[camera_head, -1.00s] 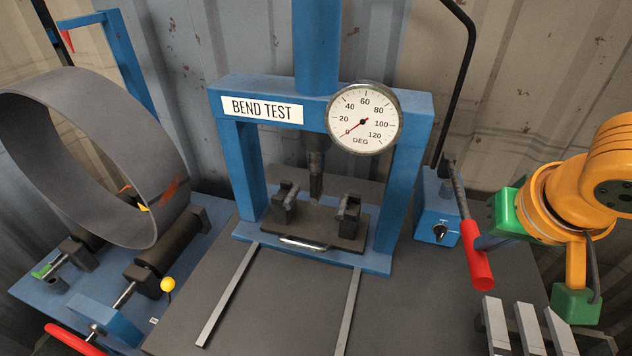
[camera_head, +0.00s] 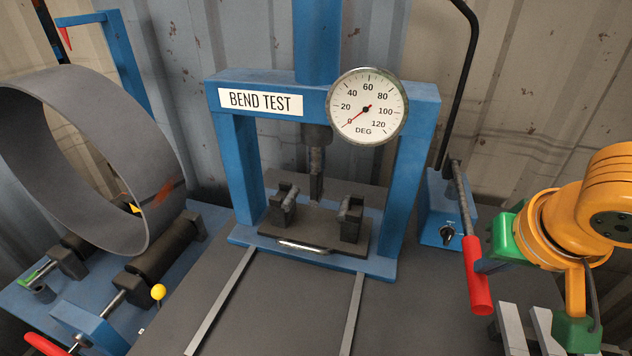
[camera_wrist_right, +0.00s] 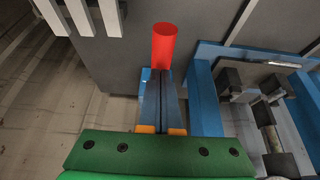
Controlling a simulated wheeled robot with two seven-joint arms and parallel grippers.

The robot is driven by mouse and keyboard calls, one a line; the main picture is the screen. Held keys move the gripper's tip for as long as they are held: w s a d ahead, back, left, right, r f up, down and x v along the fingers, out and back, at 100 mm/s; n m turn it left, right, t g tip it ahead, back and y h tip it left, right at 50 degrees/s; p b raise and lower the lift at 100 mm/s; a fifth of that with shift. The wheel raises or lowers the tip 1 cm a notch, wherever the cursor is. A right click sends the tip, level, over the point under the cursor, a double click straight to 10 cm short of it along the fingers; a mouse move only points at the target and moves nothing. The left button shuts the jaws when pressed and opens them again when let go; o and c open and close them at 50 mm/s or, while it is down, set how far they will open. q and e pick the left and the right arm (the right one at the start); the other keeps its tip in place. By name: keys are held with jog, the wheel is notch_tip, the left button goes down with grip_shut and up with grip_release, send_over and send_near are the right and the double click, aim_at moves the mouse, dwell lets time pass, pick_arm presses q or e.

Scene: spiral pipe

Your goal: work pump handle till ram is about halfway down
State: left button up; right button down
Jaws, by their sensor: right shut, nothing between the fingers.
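The blue press marked BEND TEST (camera_head: 232,150) stands on the bench. Its dark ram (camera_head: 316,175) hangs above the gap between two black support blocks (camera_head: 283,203). The gauge (camera_head: 367,108) needle points near 0. The blue pump box (camera_head: 436,208) stands to the press's right. Its handle, with a red grip (camera_head: 476,270), slants down toward the front. My right gripper (camera_head: 482,266) is shut with nothing between its fingers, its tips against or very close to the grip's right side. In the wrist view, the red grip (camera_wrist_right: 163,45) shows just beyond the shut fingers. My left gripper is not in view.
A large grey pipe ring (camera_head: 150,215) rests on rollers (camera_head: 150,265) at the left. Pale metal bars (camera_head: 512,330) stand at the front right, below my right gripper. Two flat rails (camera_head: 222,300) run along the bench front. A corrugated wall is behind.

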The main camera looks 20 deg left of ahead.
jog(key=w+r+p, duration=0.3)
jog(key=r+p, duration=1.2)
jog(key=shift+r+p, duration=0.2)
jog(key=shift+p, duration=0.15)
jog(key=shift+w, duration=0.1)
jog(key=shift+f, duration=0.2)
notch_tip(320, 180, down, 5)
jog(key=s+b, duration=0.1)
jog(key=b, duration=0.4)
jog(key=r+p, duration=0.2)
jog(key=w+r+p, duration=0.1)
jog(key=r+p, duration=0.2)
jog(key=shift+r, duration=0.15)
jog(key=shift+w, duration=0.1)
